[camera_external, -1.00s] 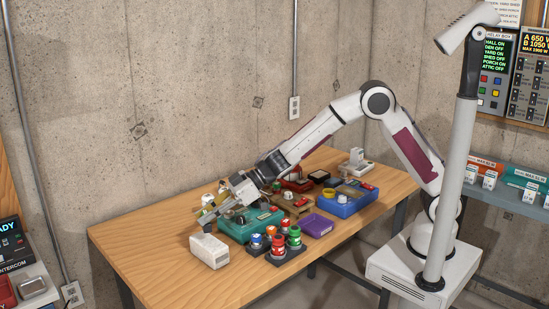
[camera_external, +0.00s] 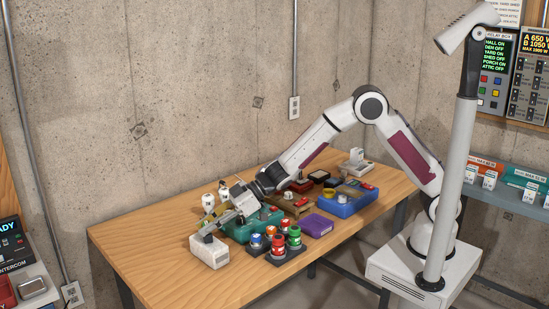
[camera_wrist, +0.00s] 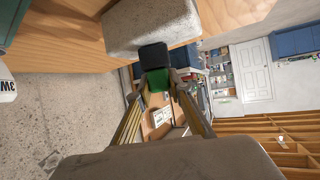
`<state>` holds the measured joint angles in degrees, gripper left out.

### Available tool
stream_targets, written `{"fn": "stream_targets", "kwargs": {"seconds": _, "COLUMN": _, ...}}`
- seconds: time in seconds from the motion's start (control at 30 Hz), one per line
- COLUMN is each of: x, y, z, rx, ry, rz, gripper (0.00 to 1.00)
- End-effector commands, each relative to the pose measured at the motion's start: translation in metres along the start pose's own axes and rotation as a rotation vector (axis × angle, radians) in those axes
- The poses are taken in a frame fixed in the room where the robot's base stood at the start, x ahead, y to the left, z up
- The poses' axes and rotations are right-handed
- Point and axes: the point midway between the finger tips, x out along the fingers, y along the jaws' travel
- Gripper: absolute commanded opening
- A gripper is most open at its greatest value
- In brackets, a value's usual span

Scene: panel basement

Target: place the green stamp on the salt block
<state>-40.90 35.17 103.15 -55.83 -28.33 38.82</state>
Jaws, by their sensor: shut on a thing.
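The salt block (camera_external: 210,254) is a pale, whitish brick at the table's front left. It also shows in the wrist view (camera_wrist: 128,27) at the top. My gripper (camera_external: 208,229) is over the block and tilted. It is shut on the green stamp, whose green part (camera_wrist: 159,83) sits between the fingertips in the wrist view. The stamp's black end (camera_wrist: 153,56) points at the block and overlaps its edge in that view. In the external view the dark end is at the block's top; I cannot tell whether they touch.
A teal case (camera_external: 240,232) stands close beside the block on the right. A dark rack (camera_external: 282,254) with several colored stamps, a purple tray (camera_external: 316,225) and a blue bin (camera_external: 345,207) stand farther right. White cups (camera_external: 208,202) stand behind the gripper.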

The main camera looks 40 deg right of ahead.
Motion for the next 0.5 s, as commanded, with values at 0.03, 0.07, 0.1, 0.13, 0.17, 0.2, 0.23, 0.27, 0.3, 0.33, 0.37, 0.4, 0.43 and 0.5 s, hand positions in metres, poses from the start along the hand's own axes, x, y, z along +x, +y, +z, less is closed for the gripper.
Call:
{"fn": "stream_targets", "kwargs": {"seconds": 0.03, "x": 0.0001, "y": 0.0000, "z": 0.0000, "rx": 0.000, "ry": 0.000, "rz": 0.000, "gripper": 0.00}}
{"fn": "stream_targets", "kwargs": {"seconds": 0.07, "x": 0.0003, "y": 0.0000, "z": 0.0005, "rx": 0.000, "ry": 0.000, "rz": 0.000, "gripper": 0.00}}
{"fn": "stream_targets", "kwargs": {"seconds": 0.1, "x": 0.0007, "y": 0.0000, "z": 0.0013, "rx": 0.001, "ry": 0.000, "rz": 0.000, "gripper": 0.00}}
{"fn": "stream_targets", "kwargs": {"seconds": 0.13, "x": 0.0011, "y": 0.0000, "z": 0.0018, "rx": 0.001, "ry": 0.000, "rz": 0.000, "gripper": 0.00}}
{"fn": "stream_targets", "kwargs": {"seconds": 0.17, "x": 0.0014, "y": 0.0000, "z": 0.0024, "rx": 0.001, "ry": 0.000, "rz": 0.000, "gripper": 0.00}}
{"fn": "stream_targets", "kwargs": {"seconds": 0.2, "x": 0.0014, "y": 0.0000, "z": 0.0025, "rx": 0.002, "ry": 0.000, "rz": 0.000, "gripper": 0.25}}
{"fn": "stream_targets", "kwargs": {"seconds": 0.23, "x": 0.0014, "y": 0.0000, "z": 0.0024, "rx": 0.001, "ry": 0.000, "rz": 0.000, "gripper": 0.33}}
{"fn": "stream_targets", "kwargs": {"seconds": 0.27, "x": 0.0013, "y": 0.0000, "z": 0.0024, "rx": 0.001, "ry": 0.000, "rz": 0.000, "gripper": 0.36}}
{"fn": "stream_targets", "kwargs": {"seconds": 0.3, "x": 0.0013, "y": 0.0000, "z": 0.0024, "rx": 0.001, "ry": 0.000, "rz": 0.000, "gripper": 0.36}}
{"fn": "stream_targets", "kwargs": {"seconds": 0.33, "x": 0.0013, "y": 0.0000, "z": 0.0023, "rx": 0.001, "ry": 0.000, "rz": 0.000, "gripper": 0.36}}
{"fn": "stream_targets", "kwargs": {"seconds": 0.37, "x": 0.0013, "y": 0.0000, "z": 0.0023, "rx": 0.001, "ry": 0.000, "rz": 0.000, "gripper": 0.36}}
{"fn": "stream_targets", "kwargs": {"seconds": 0.4, "x": 0.0013, "y": 0.0000, "z": 0.0023, "rx": 0.001, "ry": 0.000, "rz": 0.000, "gripper": 0.36}}
{"fn": "stream_targets", "kwargs": {"seconds": 0.43, "x": 0.0013, "y": 0.0000, "z": 0.0023, "rx": 0.001, "ry": 0.000, "rz": 0.000, "gripper": 0.36}}
{"fn": "stream_targets", "kwargs": {"seconds": 0.5, "x": 0.0013, "y": 0.0000, "z": 0.0022, "rx": 0.001, "ry": 0.000, "rz": 0.000, "gripper": 0.36}}
